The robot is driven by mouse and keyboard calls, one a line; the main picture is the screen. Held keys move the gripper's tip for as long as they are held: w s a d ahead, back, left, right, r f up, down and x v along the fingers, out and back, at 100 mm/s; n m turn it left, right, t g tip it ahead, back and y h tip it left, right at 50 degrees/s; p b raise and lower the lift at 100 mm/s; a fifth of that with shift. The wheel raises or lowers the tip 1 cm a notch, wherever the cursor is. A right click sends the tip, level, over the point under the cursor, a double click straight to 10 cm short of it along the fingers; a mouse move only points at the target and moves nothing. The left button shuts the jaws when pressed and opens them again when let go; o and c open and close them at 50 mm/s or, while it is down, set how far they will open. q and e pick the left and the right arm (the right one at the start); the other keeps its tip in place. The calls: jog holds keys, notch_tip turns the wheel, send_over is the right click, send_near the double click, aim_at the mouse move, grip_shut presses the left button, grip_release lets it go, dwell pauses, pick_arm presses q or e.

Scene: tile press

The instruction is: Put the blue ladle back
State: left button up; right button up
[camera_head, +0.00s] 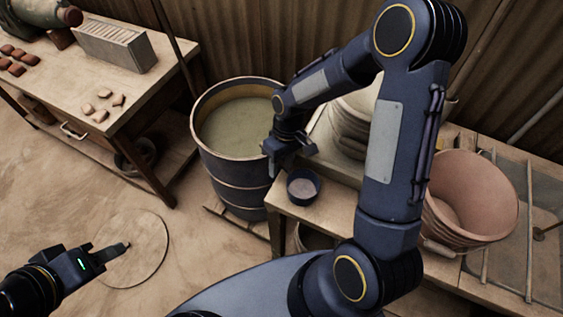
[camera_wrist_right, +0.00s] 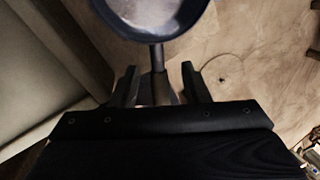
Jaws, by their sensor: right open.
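The blue ladle shows as a dark blue round bowl (camera_head: 303,187) at the near left corner of the bench in the head view. I cannot tell there whether it rests on the bench top. My right gripper (camera_head: 299,150) is just behind the bowl, beside the drum's rim. In the right wrist view the ladle's bowl (camera_wrist_right: 155,14) is at the top, and its handle runs down between the two fingers of my right gripper (camera_wrist_right: 158,90). The fingers are open, with gaps beside the handle. My left gripper (camera_head: 122,248) is low at the left over the floor, apart from everything; its jaw gap is not clear.
A dark drum (camera_head: 215,168) of murky liquid stands left of the bench (camera_head: 352,209). Stacked pale basins (camera_head: 352,125) and a pink tub (camera_head: 475,200) stand on the bench. A left table (camera_head: 150,88) holds tiles. Open floor with a round cover (camera_head: 145,235) lies between.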

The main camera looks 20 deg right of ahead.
jog(key=v, duration=1.2)
jog(key=s+r+m+t+y, duration=0.1)
jog(key=s+r+m+t, duration=0.1)
jog(key=s, duration=0.7)
jog(key=s+r+m+t, duration=0.3)
jog(key=s+r+t, duration=0.2)
jog(key=s, duration=0.4)
jog(key=shift+r+m+y, duration=0.3)
jog(key=shift+r+y, duration=0.1)
jog(key=shift+r, duration=0.15)
jog(key=shift+s+d, duration=0.1)
jog(key=shift+s, duration=0.05)
